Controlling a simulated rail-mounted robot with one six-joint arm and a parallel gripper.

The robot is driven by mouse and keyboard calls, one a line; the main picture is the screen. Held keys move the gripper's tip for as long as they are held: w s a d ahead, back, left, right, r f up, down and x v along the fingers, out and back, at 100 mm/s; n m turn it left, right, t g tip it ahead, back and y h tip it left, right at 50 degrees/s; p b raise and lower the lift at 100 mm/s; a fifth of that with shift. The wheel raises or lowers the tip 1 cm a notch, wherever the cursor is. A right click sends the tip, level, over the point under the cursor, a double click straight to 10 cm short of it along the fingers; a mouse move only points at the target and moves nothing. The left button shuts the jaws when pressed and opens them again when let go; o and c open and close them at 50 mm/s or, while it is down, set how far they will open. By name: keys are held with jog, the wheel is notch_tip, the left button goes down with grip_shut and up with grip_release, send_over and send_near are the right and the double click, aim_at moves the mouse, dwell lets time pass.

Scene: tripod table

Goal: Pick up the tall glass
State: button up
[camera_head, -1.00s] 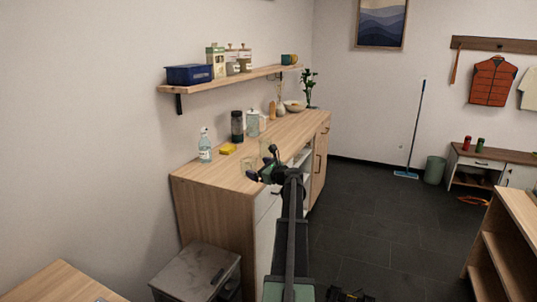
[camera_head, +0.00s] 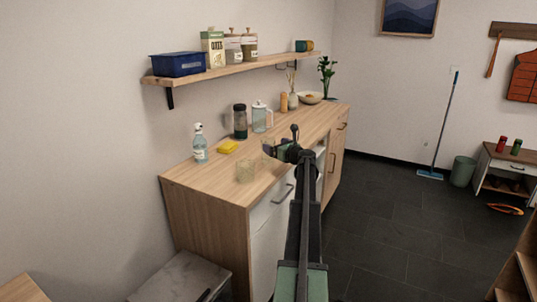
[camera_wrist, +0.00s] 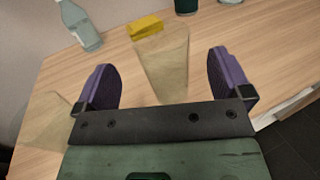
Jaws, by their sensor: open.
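The tall glass (camera_wrist: 163,58) is clear and slightly tinted. In the wrist view it shows between the two purple-padded fingers of my gripper (camera_wrist: 165,76), with a gap on each side. It stands on the wooden counter (camera_head: 225,187); in the head view the glass (camera_head: 268,152) is faint, just left of my gripper (camera_head: 281,148). My gripper is open and holds nothing. The lower part of the glass is close to the gripper's dark bar in the wrist view. A shorter clear glass (camera_head: 245,171) stands nearer the counter's front and shows at left in the wrist view (camera_wrist: 47,122).
A shelf (camera_head: 225,70) hangs above. The counter's right edge lies below my arm.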

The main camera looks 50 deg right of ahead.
jog(key=x, duration=0.5)
jog(key=shift+w+d+f, duration=0.1)
jog(key=shift+w+d, duration=0.15)
jog(key=shift+w, duration=0.05)
jog(key=c, duration=1.4)
jog(key=shift+o, duration=0.2)
